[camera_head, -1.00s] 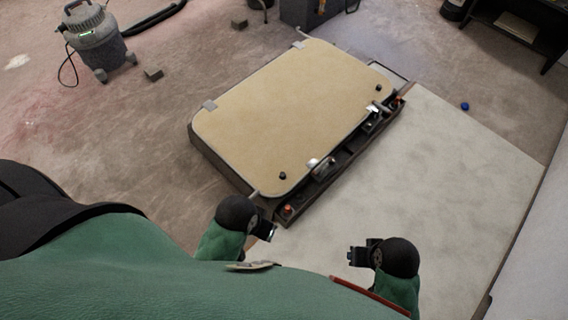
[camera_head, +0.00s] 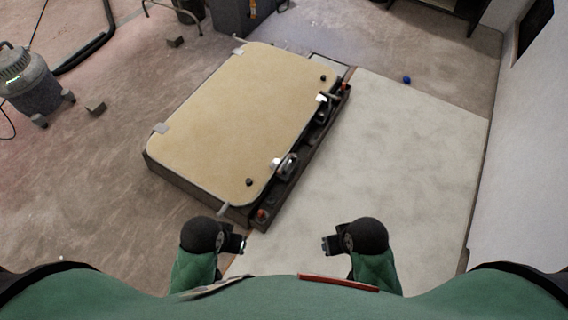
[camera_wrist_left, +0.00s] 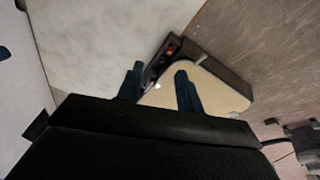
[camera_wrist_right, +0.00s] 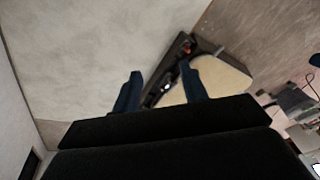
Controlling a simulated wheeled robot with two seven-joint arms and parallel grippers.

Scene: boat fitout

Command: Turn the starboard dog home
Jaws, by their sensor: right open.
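A tan hatch lid (camera_head: 235,115) lies on a dark frame (camera_head: 182,185) on the floor ahead. Two metal dogs sit along its right edge: a nearer dog (camera_head: 287,164) and a farther dog (camera_head: 326,100). I cannot tell which is starboard. Orange-red pieces show on the frame near each dog, one at the near corner (camera_head: 262,214). My left gripper (camera_head: 243,244) is in front of the near corner, apart from it. Its fingers stand apart with nothing between them in the left wrist view (camera_wrist_left: 160,85). My right gripper (camera_head: 325,244) is open and empty, over the pale panel.
A pale floor panel (camera_head: 400,150) is clear to the right of the hatch, bounded by a white wall (camera_head: 515,150). A grey vacuum (camera_head: 30,85) with a black hose stands at the far left. Small blocks (camera_head: 95,107) and a blue cap (camera_head: 407,79) lie on the floor.

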